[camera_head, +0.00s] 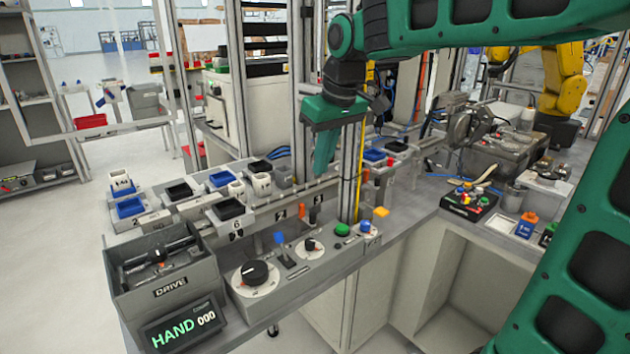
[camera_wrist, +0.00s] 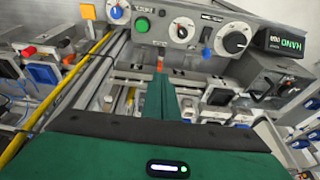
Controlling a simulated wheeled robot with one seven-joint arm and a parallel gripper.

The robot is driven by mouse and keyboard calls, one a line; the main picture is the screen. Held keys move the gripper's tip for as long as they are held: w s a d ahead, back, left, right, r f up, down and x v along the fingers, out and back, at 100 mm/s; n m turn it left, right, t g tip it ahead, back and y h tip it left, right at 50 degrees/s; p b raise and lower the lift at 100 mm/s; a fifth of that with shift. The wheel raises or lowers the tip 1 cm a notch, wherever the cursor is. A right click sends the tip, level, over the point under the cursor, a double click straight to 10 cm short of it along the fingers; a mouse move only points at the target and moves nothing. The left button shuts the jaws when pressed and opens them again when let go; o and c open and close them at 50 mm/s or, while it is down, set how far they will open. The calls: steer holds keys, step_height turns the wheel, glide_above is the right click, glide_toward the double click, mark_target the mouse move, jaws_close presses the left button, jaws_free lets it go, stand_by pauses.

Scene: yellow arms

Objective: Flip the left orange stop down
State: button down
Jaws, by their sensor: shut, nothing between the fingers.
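The left orange stop (camera_head: 301,212) is a small orange tab at the near edge of the rail, and it looks upright. In the wrist view an orange tab (camera_wrist: 160,66), which looks like the same stop, shows just beyond the fingertips. A second orange stop (camera_head: 365,175) stands farther right along the rail, beside the yellow post. My gripper (camera_head: 320,172) has green fingers that point down, above and behind the left stop in the head view. The fingers (camera_wrist: 159,80) are together with nothing between them. I see no clear contact with the stop.
Metal uprights and a yellow post (camera_head: 358,165) stand just right of my gripper. A control panel with a black knob (camera_head: 255,272), a blue-tipped lever (camera_head: 279,239) and a green button (camera_head: 342,229) lies in front. Block carriers, including a black-topped one (camera_head: 229,210), line the rail to the left.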

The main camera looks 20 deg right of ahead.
steer(key=shift+v, duration=0.95)
steer(key=s+d+f+m+g, duration=0.1)
steer(key=s+d+f+m, duration=0.2)
steer(key=s, duration=0.6)
steer(key=s+d+f+m+g, duration=0.1)
steer(key=s+d+f+m, duration=0.2)
steer(key=s+d+f, duration=0.4)
steer(key=s+d+f+m+g, duration=0.1)
steer(key=s+d+f+m, duration=0.3)
steer(key=s+f, duration=0.3)
steer(key=s+d, duration=0.1)
steer(key=s, duration=0.4)
steer(key=shift+s+d+f+h, duration=0.25)
steer(key=shift+s+d+h, duration=0.05)
steer(key=shift+d+h, duration=0.1)
steer(key=shift+w, duration=0.1)
steer(key=shift+w+f, duration=0.2)
steer(key=shift+w, duration=0.3)
